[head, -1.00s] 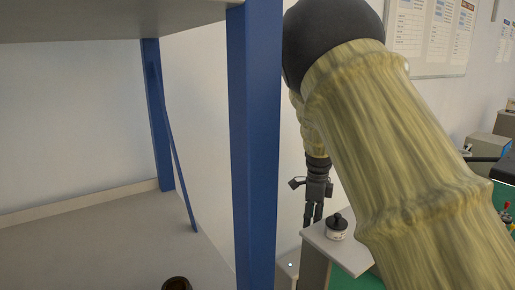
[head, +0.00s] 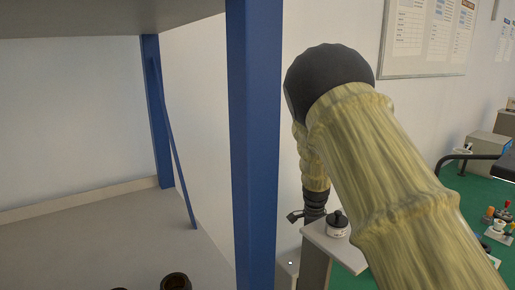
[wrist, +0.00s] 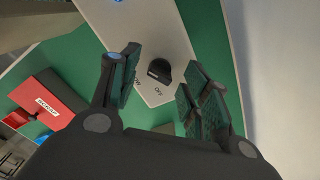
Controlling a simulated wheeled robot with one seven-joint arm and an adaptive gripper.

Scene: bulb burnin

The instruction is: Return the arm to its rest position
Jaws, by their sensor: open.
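My arm, in a yellowish fabric sleeve with a dark joint, fills the right half of the head view. My gripper shows in the wrist view (wrist: 160,90), with its two dark fingers spread apart and nothing between the pads. Below and beyond the fingers is a black rotary knob (wrist: 160,70) on a pale panel with lettering next to it. In the head view a black knob on a white round base (head: 338,222) sits on a grey box (head: 335,244). The fingers are mostly hidden in the head view.
A blue shelf post (head: 253,140) stands just left of my arm. A green-topped bench (head: 470,190) with several small parts lies to the right. A red bin marked SCRAP (wrist: 48,100) shows in the wrist view. A wall is close behind.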

